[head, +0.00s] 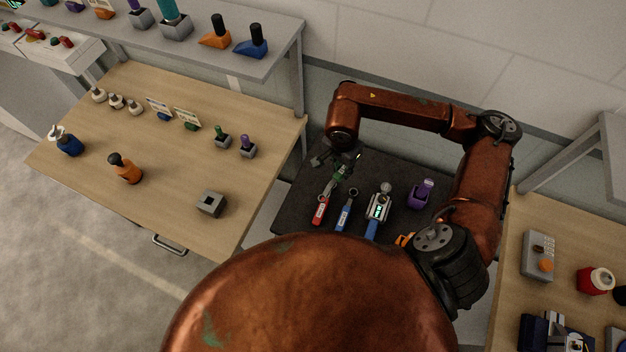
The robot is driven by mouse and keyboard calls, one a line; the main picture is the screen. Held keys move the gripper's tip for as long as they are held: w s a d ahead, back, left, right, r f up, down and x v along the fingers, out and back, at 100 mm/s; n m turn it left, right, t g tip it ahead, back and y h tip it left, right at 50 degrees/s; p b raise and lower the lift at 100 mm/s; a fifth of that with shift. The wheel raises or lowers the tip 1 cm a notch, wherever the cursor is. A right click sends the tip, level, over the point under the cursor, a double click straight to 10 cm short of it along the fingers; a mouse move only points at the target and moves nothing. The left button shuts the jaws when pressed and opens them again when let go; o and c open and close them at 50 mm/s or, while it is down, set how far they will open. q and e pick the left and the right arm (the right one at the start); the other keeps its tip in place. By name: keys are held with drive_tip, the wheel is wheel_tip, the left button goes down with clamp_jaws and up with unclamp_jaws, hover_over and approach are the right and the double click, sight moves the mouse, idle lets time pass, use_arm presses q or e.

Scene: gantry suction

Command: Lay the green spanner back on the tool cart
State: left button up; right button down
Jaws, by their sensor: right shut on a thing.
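The tool cart (290,213) has a dark top and stands between the two wooden benches in the head view. My right gripper (340,161) is over its back left part and is shut on the green spanner (341,172). The spanner is partly hidden by the fingers, and I cannot tell whether it touches the cart top. A red spanner (319,211) and a blue spanner (344,213) lie side by side just in front of it. My left gripper is out of view.
A grey tool with a display and blue handle (377,208) and a purple tool (421,194) are on the cart to the right. The left bench (180,200) holds several small items. A shelf (284,48) overhangs its back. A right bench (510,265) adjoins.

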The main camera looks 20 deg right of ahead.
drive_tip(key=shift+m, duration=0.7)
drive_tip(key=w+d+f, duration=0.1)
drive_tip(key=w+f, duration=0.2)
drive_tip(key=w, duration=0.1)
drive_tip(key=w+d+f+p, duration=0.1)
drive_tip(key=w+f, duration=0.2)
drive_tip(key=w, duration=0.1)
drive_tip(key=w+d+f+p, duration=0.1)
drive_tip(key=w+f, duration=0.3)
drive_tip(key=shift+w+d, duration=0.3)
drive_tip(key=shift+w, duration=0.1)
drive_tip(key=shift+w+d+f, duration=0.1)
drive_tip(key=shift+w+f, duration=0.2)
drive_tip(key=shift+f, duration=0.45)
wheel_tip(320, 180, down, 2)
drive_tip(key=shift+f+p, duration=0.1)
drive_tip(key=shift+p, duration=0.5)
drive_tip(key=shift+w+f, duration=0.1)
drive_tip(key=shift+f, duration=0.15)
drive_tip(key=c, duration=2.2)
unclamp_jaws()
drive_tip(key=shift+f, duration=0.1)
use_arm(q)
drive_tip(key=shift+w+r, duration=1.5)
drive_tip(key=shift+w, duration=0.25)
use_arm(e)
drive_tip(key=o, duration=0.5)
drive_tip(key=shift+c, duration=0.2)
